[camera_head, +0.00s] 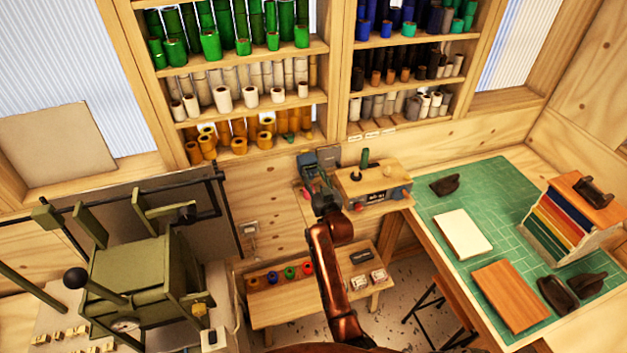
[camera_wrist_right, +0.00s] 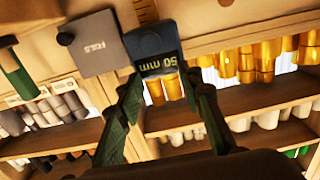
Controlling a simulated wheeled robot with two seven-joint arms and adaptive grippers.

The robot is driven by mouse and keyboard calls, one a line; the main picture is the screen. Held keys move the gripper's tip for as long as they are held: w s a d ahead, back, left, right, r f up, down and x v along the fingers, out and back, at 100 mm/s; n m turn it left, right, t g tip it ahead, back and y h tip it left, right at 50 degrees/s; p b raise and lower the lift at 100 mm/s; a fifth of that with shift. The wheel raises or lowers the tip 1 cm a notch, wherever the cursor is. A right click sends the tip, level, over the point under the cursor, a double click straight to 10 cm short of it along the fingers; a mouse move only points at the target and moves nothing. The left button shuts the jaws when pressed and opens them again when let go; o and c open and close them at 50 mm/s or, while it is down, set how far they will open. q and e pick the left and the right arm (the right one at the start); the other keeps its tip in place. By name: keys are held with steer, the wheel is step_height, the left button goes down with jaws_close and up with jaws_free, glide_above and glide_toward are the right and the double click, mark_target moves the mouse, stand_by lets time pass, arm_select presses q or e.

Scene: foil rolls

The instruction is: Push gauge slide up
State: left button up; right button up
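A dark block marked "50 mm" (camera_wrist_right: 157,50), which looks like the gauge slide, is just beyond my right fingertips in the right wrist view. In the head view it appears as a small dark block (camera_head: 307,159) by the back wall. My right gripper (camera_head: 314,180) is just in front of it. Its two green fingers are spread apart in the wrist view (camera_wrist_right: 167,84), with the block's lower edge at the gap. I cannot tell whether they touch it. The gauge's rail and scale are not clear. My left gripper is not in view.
A grey plate (camera_wrist_right: 110,42) is close beside the block. A wooden box with knobs (camera_head: 372,183) stands just right of the gripper. Shelves of foil rolls (camera_head: 240,55) rise behind. A green press (camera_head: 130,270) is at left and a green-matted bench (camera_head: 480,190) at right.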

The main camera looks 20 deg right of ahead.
mark_target(313, 160)
step_height(313, 160, up, 6)
steer(key=shift+r, duration=0.25)
stand_by(0.4)
